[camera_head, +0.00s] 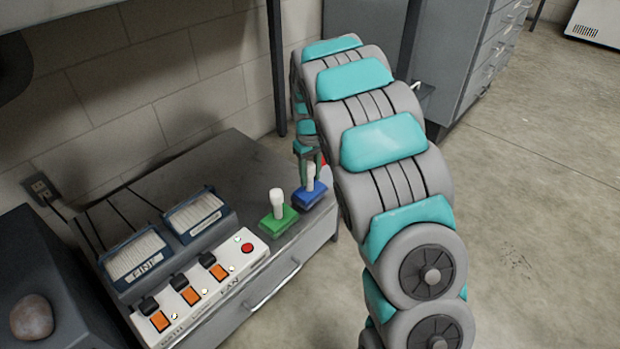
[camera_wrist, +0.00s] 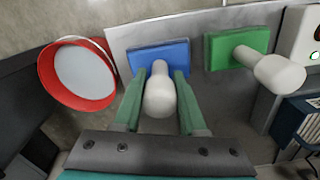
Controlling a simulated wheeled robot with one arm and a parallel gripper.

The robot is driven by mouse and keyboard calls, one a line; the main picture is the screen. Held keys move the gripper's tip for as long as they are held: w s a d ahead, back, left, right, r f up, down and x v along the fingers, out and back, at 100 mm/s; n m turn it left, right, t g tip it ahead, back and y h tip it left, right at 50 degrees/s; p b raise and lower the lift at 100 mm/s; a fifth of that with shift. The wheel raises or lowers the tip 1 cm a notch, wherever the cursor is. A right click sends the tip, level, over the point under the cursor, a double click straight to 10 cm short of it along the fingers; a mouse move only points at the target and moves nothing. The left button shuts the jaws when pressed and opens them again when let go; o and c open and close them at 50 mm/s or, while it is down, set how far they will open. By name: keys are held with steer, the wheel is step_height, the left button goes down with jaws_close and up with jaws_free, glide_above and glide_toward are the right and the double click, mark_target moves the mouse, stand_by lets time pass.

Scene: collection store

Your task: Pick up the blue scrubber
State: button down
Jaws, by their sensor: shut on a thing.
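The blue scrubber has a flat blue block and an upright white knob handle. In the head view its blue block (camera_head: 311,194) is at the right end of the grey cabinet top, partly behind my arm. In the wrist view the blue scrubber (camera_wrist: 160,56) is at the middle, with its white knob pointing toward the camera. My gripper (camera_wrist: 162,78) has its two green fingers on either side of the white handle, shut on it; it also shows in the head view (camera_head: 308,165). I cannot tell whether the block still touches the cabinet top.
A green scrubber (camera_head: 279,219) stands just left of the blue one. A white switch panel (camera_head: 205,290) and two blue-framed filter boxes (camera_head: 137,257) are further left. A red-rimmed bucket (camera_wrist: 77,74) stands beside the cabinet top (camera_wrist: 130,38). Open floor lies to the right.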

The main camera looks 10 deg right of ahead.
mark_target(310, 163)
step_height(310, 163, up, 3)
steer(key=shift+r+p, duration=0.1)
steer(key=shift+p, duration=0.2)
steer(key=s+r+p, duration=0.1)
steer(key=s, duration=1.5)
